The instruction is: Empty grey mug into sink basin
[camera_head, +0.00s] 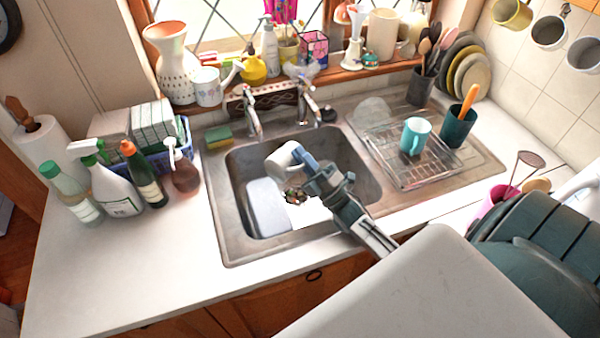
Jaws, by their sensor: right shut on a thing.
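The grey mug (281,161) is pale and held over the sink basin (345,155), tipped on its side. My right gripper (304,165) reaches in from the lower right and is shut on the mug at its right side. Just below the mug there is a small cluster of dark, mixed-coloured bits (294,195); I cannot tell whether they are falling or resting. A white flat patch (308,213) shows beneath them in the basin. The mug's inside is not clearly visible. My left gripper is not in view.
A pale tub (266,207) sits in the basin's left part. Two taps (253,120) stand behind it. A drying rack (400,170) with a turquoise mug (415,135) is to the right. Bottles (105,185) crowd the left counter. The front-left counter (130,270) is clear.

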